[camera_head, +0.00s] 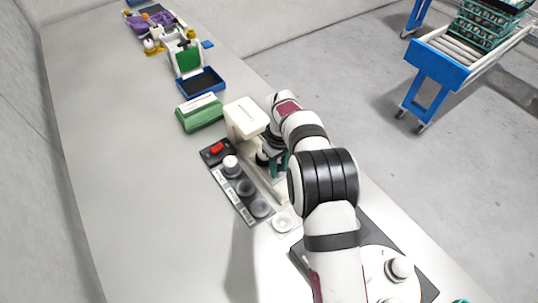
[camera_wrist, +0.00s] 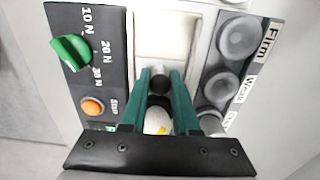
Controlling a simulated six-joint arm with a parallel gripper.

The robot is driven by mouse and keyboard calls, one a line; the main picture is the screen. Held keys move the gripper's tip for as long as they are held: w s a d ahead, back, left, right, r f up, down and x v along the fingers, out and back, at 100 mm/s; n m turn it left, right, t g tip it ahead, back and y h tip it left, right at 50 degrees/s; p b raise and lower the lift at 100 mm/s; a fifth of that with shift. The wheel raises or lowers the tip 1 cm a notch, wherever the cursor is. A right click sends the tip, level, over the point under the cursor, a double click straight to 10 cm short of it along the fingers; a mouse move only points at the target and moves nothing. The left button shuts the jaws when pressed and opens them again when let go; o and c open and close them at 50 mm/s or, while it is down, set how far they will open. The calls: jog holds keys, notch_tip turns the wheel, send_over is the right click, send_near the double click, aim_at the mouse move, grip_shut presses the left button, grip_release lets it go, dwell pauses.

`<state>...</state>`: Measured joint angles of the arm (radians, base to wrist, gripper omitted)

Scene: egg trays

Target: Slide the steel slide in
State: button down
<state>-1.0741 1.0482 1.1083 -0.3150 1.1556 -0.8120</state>
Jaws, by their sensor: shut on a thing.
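The steel slide shows in the wrist view as a grey metal knob (camera_wrist: 160,79) in front of a pale recess of the white testing device (camera_head: 246,117). The two green fingers of my gripper (camera_wrist: 159,75) stand on either side of the knob and are shut on it. The rest of the slide is hidden, so I cannot tell how far in it sits. A whitish rounded thing (camera_wrist: 158,121) shows between the fingers, nearer the palm. In the head view my gripper (camera_head: 280,166) is beside the device and mostly hidden by my arm.
A dark panel (camera_head: 233,192) with round cups lies left of my gripper. The wrist view shows a green dial (camera_wrist: 70,48), an orange stop button (camera_wrist: 92,106) and a cup labelled Firm (camera_wrist: 237,37). A green box (camera_head: 200,113) stands behind the device. The left table is clear.

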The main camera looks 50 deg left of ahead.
jog(key=shift+w+a, duration=0.1)
jog(key=shift+a, duration=2.25)
jog(key=c, duration=0.7)
grip_release()
notch_tip(320, 180, up, 14)
